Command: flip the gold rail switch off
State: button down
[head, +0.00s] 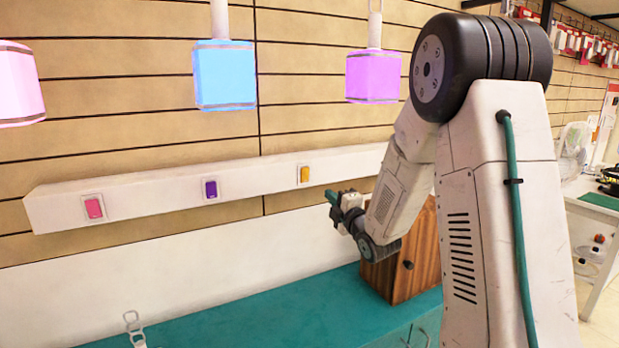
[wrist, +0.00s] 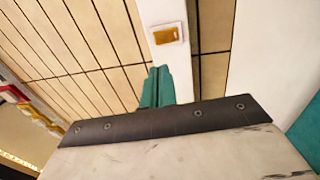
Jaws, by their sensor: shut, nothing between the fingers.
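The gold switch (head: 304,174) sits on a white plate at the right part of the white wall rail (head: 250,180). In the wrist view the gold switch (wrist: 167,34) shows near the top, just beyond my fingertips. My gripper (head: 330,196) is below and to the right of the switch in the head view, apart from it. Its teal fingers are together in the wrist view (wrist: 157,75), with nothing between them. Which way the rocker is tipped is too small to tell.
A pink switch (head: 94,207) and a purple switch (head: 210,189) share the rail. Pink, blue (head: 224,75) and violet (head: 373,77) lamps hang above, all glowing. A wooden cabinet (head: 412,265) stands below my arm on the teal counter (head: 250,318). The counter's middle is clear.

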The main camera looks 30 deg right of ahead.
aim_at(305, 172)
jog(key=w, duration=0.4)
jog(key=w+r, duration=0.1)
jog(key=w, duration=0.4)
jog(key=w+r, duration=0.1)
jog(key=w, duration=0.4)
jog(key=shift+r, duration=0.1)
